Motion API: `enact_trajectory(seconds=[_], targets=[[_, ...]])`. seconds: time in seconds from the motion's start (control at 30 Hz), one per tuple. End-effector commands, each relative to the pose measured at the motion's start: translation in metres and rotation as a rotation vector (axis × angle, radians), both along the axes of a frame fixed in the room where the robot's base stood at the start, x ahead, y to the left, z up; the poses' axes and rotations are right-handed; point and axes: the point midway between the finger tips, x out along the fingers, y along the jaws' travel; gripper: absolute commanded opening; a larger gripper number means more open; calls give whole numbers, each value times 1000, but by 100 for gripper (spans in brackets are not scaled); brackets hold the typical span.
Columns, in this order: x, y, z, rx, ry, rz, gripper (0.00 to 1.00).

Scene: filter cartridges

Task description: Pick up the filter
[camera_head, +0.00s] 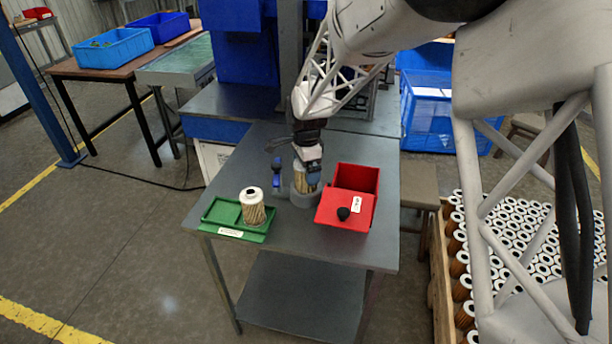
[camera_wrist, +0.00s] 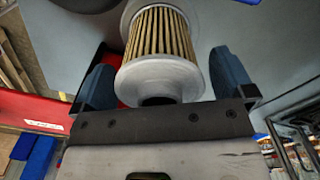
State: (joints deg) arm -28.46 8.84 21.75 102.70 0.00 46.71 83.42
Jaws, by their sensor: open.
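A filter with tan pleats and pale end caps (camera_head: 301,184) stands in a grey round holder (camera_head: 302,200) on the metal table. My gripper (camera_head: 310,170) is over this filter and partly hides it in the head view. In the wrist view the filter (camera_wrist: 162,45) lies between the two dark blue fingers of my gripper (camera_wrist: 163,82), with visible gaps on both sides. The fingers are apart and hold nothing. A second filter (camera_head: 253,208), with a white top and a dark hole, stands upright in the green tray (camera_head: 219,211), left of the gripper.
A red bin (camera_head: 341,213) with a small black knob-like item (camera_head: 343,213) sits right of the holder. A small blue object (camera_head: 277,166) stands to its left. A wooden crate (camera_head: 440,271) packed with many filters is at the right.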

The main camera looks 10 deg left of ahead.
Motion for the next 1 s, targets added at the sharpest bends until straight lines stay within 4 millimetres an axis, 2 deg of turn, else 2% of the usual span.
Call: enact_trajectory(seconds=[0.63,0.93,0.97,1.0], targets=[[0,0,-4,0,0,0,98],[0,0,-4,0,0,0,52],[0,0,-4,0,0,0,48],[0,0,-4,0,0,0,48]])
